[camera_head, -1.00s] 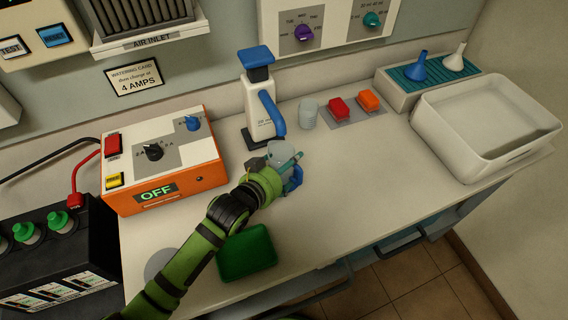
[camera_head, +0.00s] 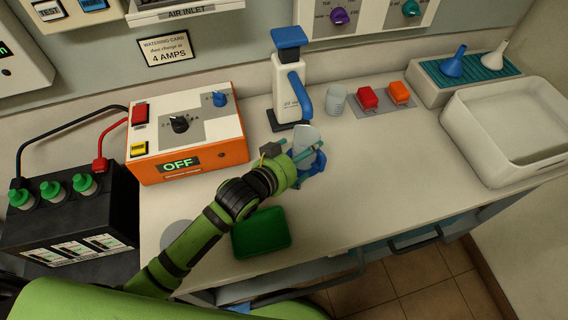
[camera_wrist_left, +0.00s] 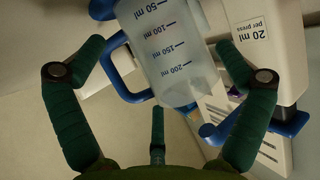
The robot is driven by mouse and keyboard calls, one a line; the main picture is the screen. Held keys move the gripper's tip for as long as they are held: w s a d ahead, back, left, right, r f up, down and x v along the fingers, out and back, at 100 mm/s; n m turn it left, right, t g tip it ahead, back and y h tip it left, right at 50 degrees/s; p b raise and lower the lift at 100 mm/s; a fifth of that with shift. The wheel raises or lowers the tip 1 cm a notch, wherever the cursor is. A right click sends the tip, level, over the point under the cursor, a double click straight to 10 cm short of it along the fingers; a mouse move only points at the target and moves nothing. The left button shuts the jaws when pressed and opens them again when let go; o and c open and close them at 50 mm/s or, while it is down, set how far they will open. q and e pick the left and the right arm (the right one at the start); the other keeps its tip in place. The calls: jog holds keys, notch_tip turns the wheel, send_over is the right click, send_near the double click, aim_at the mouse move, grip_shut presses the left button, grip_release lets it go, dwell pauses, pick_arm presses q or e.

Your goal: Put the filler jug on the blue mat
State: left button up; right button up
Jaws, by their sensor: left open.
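The filler jug (camera_head: 307,138) is a translucent measuring jug with blue parts, standing on the bench in front of the pump dispenser. In the left wrist view the jug (camera_wrist_left: 172,45) shows its ml marks and a blue handle on its left side. My left gripper (camera_head: 308,155) is open at the jug, with its green fingers spread to either side of the jug and handle. The fingers partly hide the jug in the head view. A blue-teal ribbed mat (camera_head: 482,74) lies on a grey block at the back right, with two funnels on it. My right gripper is not in view.
The white dispenser (camera_head: 287,85) stands close behind the jug. A clear cup (camera_head: 337,101), red and orange blocks (camera_head: 368,98) and a white basin (camera_head: 470,135) are to the right. A charger (camera_head: 187,130) is left, a green block (camera_head: 261,233) in front. Bench between jug and basin is clear.

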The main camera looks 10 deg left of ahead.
pick_arm(q)
jog(key=v, duration=0.9)
jog(key=shift+b, duration=0.45)
